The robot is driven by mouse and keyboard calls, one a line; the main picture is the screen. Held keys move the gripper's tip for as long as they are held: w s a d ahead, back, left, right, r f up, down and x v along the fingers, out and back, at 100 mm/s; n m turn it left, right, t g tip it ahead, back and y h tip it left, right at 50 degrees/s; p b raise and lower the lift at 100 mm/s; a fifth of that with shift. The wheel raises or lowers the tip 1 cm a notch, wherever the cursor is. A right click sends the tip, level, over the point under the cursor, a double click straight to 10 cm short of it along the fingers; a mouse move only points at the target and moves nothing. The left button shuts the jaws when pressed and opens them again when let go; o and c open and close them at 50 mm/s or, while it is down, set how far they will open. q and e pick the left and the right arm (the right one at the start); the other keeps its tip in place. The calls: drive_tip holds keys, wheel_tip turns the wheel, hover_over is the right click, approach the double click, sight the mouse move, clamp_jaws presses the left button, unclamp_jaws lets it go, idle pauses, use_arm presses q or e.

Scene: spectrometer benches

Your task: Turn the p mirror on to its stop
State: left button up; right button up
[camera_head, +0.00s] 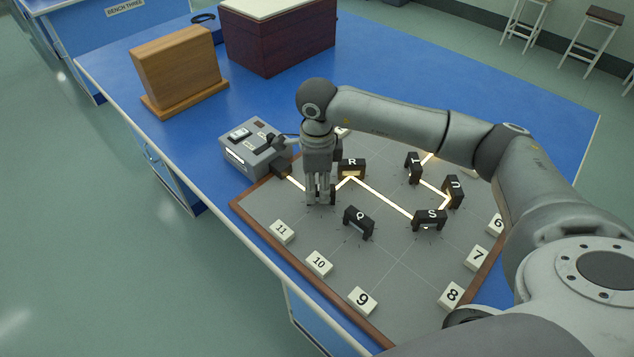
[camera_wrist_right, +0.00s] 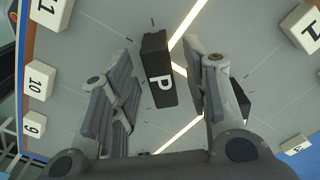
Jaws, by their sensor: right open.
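The p mirror (camera_wrist_right: 158,75) is a black upright block with a white P, near the middle of the right wrist view. My right gripper (camera_wrist_right: 160,58) is open, with one finger on each side of it. Gaps show between the block and both fingers. In the head view my right gripper (camera_head: 319,198) points straight down at the board and hides most of the p mirror. A bright beam strip runs from the grey lamp box (camera_head: 257,146) to the mirror's place and on towards the R mirror (camera_head: 351,168). The stop cannot be made out. My left gripper is not in view.
On the grey board (camera_head: 330,225) stand the Q mirror (camera_head: 358,222), the S mirror (camera_head: 429,220) and two more black mirrors at right. White numbered blocks line the edge. A wooden block (camera_head: 177,70) and a dark red box (camera_head: 280,40) stand behind on the blue bench.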

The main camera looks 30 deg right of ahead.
sight(317, 187)
wheel_tip(317, 187, up, 12)
idle(0.5)
idle(0.4)
